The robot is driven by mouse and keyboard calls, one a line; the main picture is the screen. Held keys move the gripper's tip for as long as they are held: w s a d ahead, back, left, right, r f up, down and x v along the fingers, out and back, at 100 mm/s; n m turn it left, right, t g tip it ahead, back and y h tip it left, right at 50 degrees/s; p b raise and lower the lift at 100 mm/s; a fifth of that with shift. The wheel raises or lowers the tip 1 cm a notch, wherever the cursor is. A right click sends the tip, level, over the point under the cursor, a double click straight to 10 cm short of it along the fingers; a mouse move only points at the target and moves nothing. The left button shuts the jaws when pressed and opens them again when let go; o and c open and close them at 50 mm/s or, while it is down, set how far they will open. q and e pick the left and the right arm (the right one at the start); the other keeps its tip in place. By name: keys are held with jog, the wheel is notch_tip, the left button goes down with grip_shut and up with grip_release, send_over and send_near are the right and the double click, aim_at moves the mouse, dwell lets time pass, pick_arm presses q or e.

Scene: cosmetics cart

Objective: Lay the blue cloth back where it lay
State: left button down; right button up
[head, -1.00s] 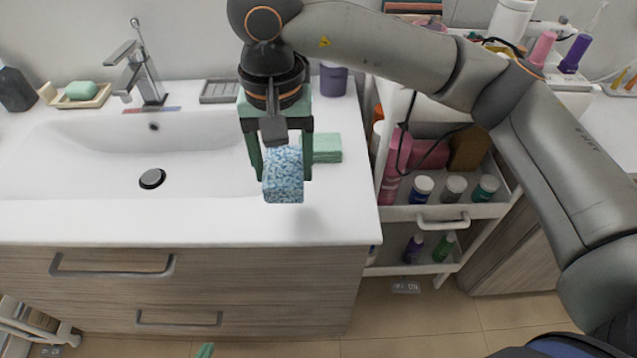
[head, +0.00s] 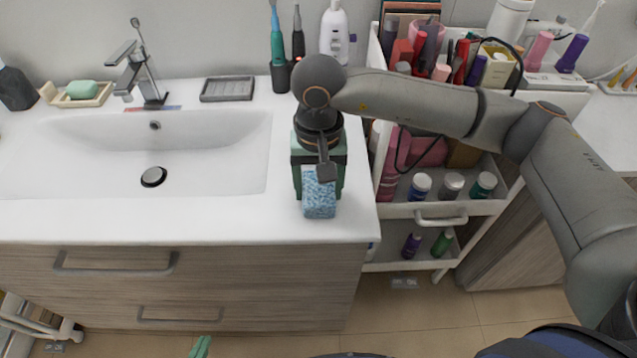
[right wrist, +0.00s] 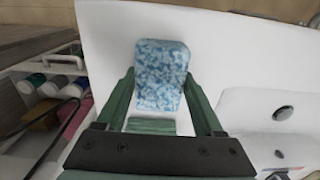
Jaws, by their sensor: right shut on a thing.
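The blue cloth (head: 319,198) is a folded, mottled blue-and-white block. My right gripper (head: 320,186) is shut on it over the right end of the white washstand counter, near the front edge. In the right wrist view the cloth (right wrist: 160,75) shows between the two green fingers of the gripper (right wrist: 161,82). I cannot tell whether the cloth touches the counter.
The sink basin (head: 200,150) lies left of my right gripper. A grey soap dish (head: 228,89), toothbrush holder (head: 281,77) and white dispenser (head: 334,35) stand behind. A loaded cosmetics cart (head: 440,212) stands close on the right. The counter's front strip is clear.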

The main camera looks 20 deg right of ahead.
aim_at(319, 187)
jog(key=shift+f, duration=0.1)
jog(key=o, duration=1.2)
notch_tip(319, 187, up, 12)
jog(key=shift+r+b, duration=0.15)
jog(key=shift+b, duration=0.2)
